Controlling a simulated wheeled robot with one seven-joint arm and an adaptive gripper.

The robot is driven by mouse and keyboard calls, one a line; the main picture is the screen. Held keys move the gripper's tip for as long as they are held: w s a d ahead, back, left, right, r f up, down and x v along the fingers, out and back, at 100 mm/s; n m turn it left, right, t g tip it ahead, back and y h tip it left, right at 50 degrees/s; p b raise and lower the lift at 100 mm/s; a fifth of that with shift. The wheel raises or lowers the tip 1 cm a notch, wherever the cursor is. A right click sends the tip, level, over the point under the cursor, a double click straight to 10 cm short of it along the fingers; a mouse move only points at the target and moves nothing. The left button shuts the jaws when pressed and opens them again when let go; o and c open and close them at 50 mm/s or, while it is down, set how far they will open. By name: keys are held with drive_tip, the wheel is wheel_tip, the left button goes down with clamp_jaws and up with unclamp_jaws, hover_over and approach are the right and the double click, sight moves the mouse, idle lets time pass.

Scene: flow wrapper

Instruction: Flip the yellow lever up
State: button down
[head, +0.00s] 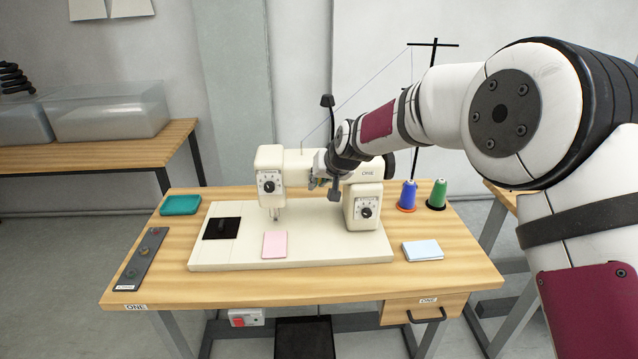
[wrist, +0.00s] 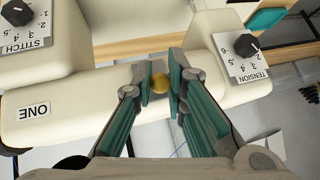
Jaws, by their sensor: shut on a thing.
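A cream sewing machine (head: 290,170) stands on the wooden table. In the wrist view, the yellow lever (wrist: 160,83) shows as a small round yellow end at the machine's arm, between my fingertips. My gripper (wrist: 160,84) is shut on it, with one teal-padded finger on each side. In the head view, my gripper (head: 319,183) is at the machine's arm between its two dials, and it hides most of the lever there. The lever's full length and tilt cannot be made out.
The tension dial (wrist: 246,46) and stitch dial (wrist: 17,12) flank my gripper. A pink cloth (head: 275,244) lies on the machine's bed. Blue (head: 408,195) and green (head: 438,194) thread spools stand at the right, near a tall thread stand (head: 434,57).

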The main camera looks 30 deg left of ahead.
drive_tip(key=shift+a+r, duration=0.1)
drive_tip(key=shift+r, duration=0.1)
idle(0.3)
drive_tip(key=c, duration=1.6)
unclamp_jaws()
drive_tip(key=shift+f, duration=0.1)
drive_tip(key=v, duration=1.2)
drive_tip(key=shift+w+a, duration=0.1)
